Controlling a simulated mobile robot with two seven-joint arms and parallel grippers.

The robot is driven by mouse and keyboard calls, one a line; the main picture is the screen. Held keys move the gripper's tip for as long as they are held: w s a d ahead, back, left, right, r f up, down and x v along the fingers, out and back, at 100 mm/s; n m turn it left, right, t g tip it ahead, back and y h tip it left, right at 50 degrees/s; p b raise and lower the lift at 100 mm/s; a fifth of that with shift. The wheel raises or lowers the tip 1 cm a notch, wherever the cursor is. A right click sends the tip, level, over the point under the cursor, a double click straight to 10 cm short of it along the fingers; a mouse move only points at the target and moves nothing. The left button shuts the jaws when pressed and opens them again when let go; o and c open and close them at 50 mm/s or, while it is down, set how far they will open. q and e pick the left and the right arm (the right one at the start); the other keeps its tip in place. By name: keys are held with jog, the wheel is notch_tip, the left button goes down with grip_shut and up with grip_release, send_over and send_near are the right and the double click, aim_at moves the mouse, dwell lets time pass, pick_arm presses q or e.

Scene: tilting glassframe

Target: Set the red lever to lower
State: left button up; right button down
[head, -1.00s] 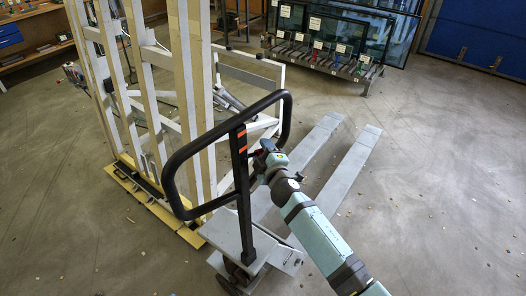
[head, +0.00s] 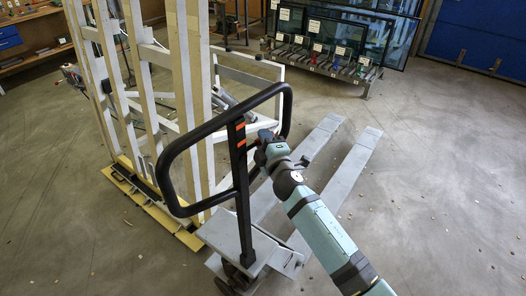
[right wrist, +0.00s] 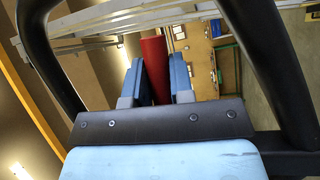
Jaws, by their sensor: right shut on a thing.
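The red lever (right wrist: 154,68) shows in the right wrist view as a red bar between the two blue fingers of my right gripper (right wrist: 156,82), which is shut on it. In the head view my right gripper (head: 267,141) is at the pallet truck's black loop handle (head: 171,160), beside its upright post with orange marks. The lever is mostly hidden there by the gripper, and its exact tilt cannot be told. My left gripper is not in view.
The pallet truck's grey forks (head: 345,175) stretch away to the upper right. A tall cream glass frame (head: 180,90) stands on the left. A rack of glass panes (head: 330,55) is at the back.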

jog(key=r+n+y+b, duration=0.1)
jog(key=n+b, duration=0.1)
jog(key=shift+r+n+t+b, duration=0.35)
jog(key=shift+n+t, duration=0.05)
jog(key=shift+s+a+r+n+y+b, duration=0.15)
jog(key=shift+r+n+y+b, duration=0.4)
jog(key=shift+r+n+b, duration=0.35)
jog(key=shift+s+a+r+n+y+b, duration=0.1)
jog(key=shift+r+n+y+b, duration=0.5)
jog(key=shift+n, duration=0.5)
jog(key=shift+r, duration=0.15)
jog(key=c, duration=1)
grip_release()
jog(key=shift+s, duration=0.1)
jog(key=shift+s+d+f, duration=0.2)
jog(key=shift+s, duration=0.05)
jog(key=b+v, duration=0.1)
jog(key=v, duration=1.2)
